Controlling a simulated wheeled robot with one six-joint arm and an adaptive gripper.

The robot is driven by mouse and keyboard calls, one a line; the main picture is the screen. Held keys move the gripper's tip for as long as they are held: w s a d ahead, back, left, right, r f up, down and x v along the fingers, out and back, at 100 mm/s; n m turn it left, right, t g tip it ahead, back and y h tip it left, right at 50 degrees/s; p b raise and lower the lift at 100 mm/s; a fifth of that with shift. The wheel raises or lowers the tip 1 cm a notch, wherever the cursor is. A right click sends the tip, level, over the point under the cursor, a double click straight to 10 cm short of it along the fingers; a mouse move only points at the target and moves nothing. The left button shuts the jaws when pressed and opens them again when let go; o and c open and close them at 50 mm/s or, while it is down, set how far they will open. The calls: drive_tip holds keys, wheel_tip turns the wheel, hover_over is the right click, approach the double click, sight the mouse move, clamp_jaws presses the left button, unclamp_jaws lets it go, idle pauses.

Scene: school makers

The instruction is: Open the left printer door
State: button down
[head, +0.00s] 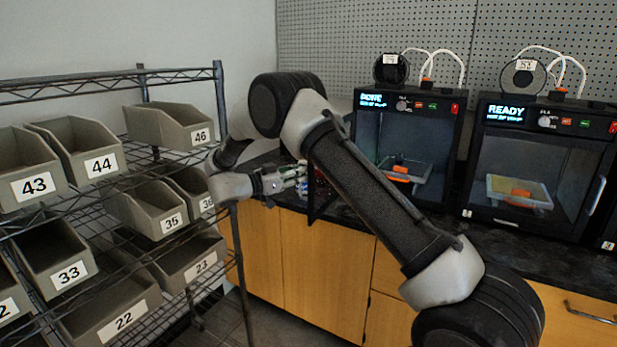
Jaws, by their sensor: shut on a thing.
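The left printer (362,125) stands on the dark counter, partly hidden behind my arm. Its front looks open, with an orange piece on a light print bed (405,171) inside. A dark frame edge (313,200), which looks like its door swung out to the left, stands beside my gripper; my arm hides most of it. My gripper (301,180) is at this edge, left of the printer, and is shut on the door. The exact grip on the handle is too small to make out.
The right printer (545,118) shows READY, with its door closed and a handle (597,195) at right. A wire shelf with numbered grey bins (175,127) stands close to my arm at left. Wooden cabinets (325,270) are below the counter. Pegboard covers the back wall.

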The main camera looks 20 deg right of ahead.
drive_tip(key=shift+w+a, duration=0.25)
drive_tip(key=shift+w, duration=0.05)
drive_tip(key=c, duration=1.8)
unclamp_jaws()
drive_tip(key=shift+c, duration=0.2)
